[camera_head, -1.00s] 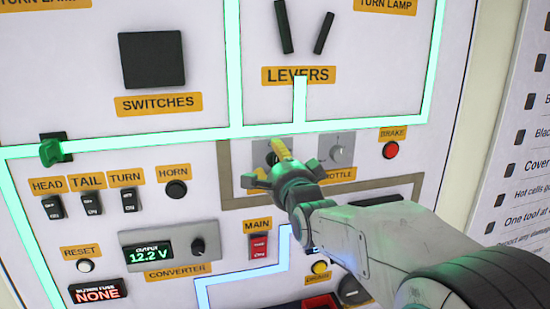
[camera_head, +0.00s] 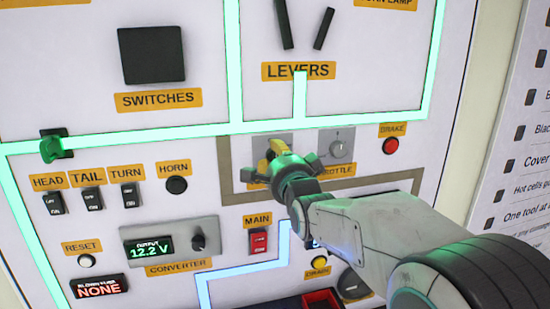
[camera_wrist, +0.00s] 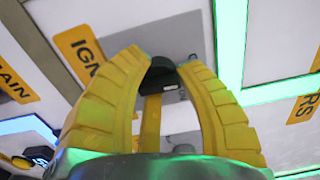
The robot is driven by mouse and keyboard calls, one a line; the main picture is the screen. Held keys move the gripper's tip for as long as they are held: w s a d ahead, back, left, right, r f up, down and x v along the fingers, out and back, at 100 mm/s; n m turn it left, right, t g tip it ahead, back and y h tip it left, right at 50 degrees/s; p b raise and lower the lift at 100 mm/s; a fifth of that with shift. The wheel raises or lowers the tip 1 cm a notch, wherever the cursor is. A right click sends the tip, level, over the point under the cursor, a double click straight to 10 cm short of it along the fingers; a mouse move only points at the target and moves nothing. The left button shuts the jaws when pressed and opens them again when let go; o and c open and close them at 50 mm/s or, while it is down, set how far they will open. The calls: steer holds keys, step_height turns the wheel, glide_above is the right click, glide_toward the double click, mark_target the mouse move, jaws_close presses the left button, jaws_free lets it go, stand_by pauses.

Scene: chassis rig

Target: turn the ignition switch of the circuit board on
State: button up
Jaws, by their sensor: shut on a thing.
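The ignition switch (camera_wrist: 161,74) is a black knob on a grey plate (camera_wrist: 188,42), beside a yellow label that reads "IGN" in part. The plate also shows in the head view (camera_head: 286,139), mostly behind my gripper. In the head view my gripper (camera_head: 271,152) reaches the plate from the lower right. The knob is hidden there, and I cannot read its on/off position.
The throttle knob (camera_head: 338,149) is close on the right, with the red brake button (camera_head: 391,146) beyond it. The main switch (camera_head: 258,242) is below. The horn button (camera_head: 176,185) is on the left. The levers (camera_head: 284,24) are above.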

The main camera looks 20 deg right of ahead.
jaws_close()
steer(key=shift+f, duration=0.1)
steer(key=shift+b, duration=0.35)
steer(key=shift+f+m+b, duration=0.25)
steer(key=shift+m+b, duration=0.75)
steer(key=shift+b, duration=0.25)
steer(key=shift+m+b, duration=0.9)
steer(key=shift+b, duration=0.2)
steer(key=m+b, duration=0.4)
steer(key=shift+r+m+b, duration=0.15)
steer(key=shift+m+b, duration=1.05)
steer(key=shift+m, duration=0.8)
